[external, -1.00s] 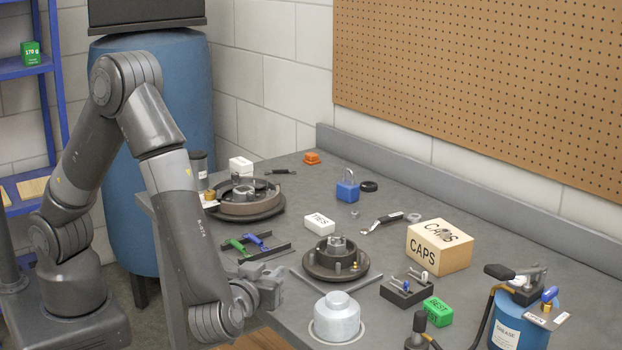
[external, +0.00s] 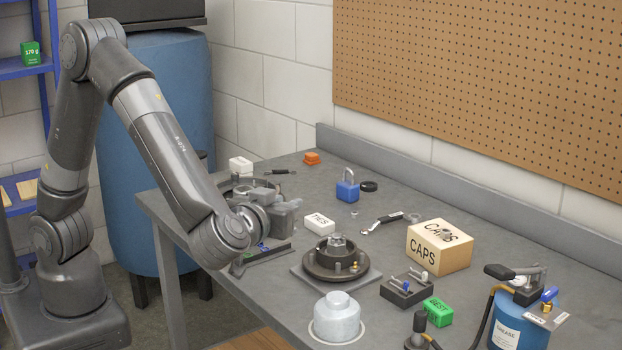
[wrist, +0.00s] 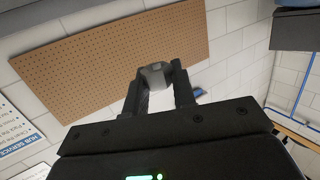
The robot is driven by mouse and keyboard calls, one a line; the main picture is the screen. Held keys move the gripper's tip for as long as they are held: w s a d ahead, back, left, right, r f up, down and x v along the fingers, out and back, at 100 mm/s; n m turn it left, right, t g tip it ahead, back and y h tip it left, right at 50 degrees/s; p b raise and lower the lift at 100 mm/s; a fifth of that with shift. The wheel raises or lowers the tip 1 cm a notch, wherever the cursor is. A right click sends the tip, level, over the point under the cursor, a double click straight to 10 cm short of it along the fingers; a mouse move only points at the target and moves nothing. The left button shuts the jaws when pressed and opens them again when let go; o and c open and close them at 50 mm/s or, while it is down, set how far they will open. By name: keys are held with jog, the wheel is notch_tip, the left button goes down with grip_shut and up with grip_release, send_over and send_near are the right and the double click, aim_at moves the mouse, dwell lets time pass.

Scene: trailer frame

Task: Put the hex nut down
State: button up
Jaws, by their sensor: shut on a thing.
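My gripper (external: 286,210) is above the back-left part of the workbench, in front of the rear hub. In the wrist view my gripper (wrist: 158,88) is shut on a grey faceted piece, the hex nut (wrist: 153,76), held between the fingertips. In the external view I cannot make the held nut out clearly. The rear hub's dark ring (external: 236,186) is partly hidden behind my gripper and wrist. The front hub (external: 335,262) stands on a square plate, with a grey piece at its centre.
A white TIES box (external: 319,223) stands just right of my gripper. A blue padlock (external: 347,190), a wrench (external: 380,223) and a CAPS box (external: 438,258) lie farther right. A silver lidded container (external: 337,320) is in front.

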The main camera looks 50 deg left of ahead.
jog(key=w+d+r+m+t+h, duration=0.1)
jog(key=w+d+r+m+h, duration=0.25)
jog(key=w, duration=0.55)
jog(key=w+d+r+m+t+h, duration=0.1)
jog(key=w+d+m+h, duration=0.2)
jog(key=w+d+h, duration=0.45)
jog(key=m+g+h, duration=0.3)
jog(key=m+h, duration=0.4)
send_over(437, 228)
jog(key=f, duration=1.7)
jog(key=shift+s+d, duration=0.1)
jog(key=shift+s, duration=0.1)
jog(key=shift+w+f, duration=0.2)
jog(key=shift+f, duration=1.85)
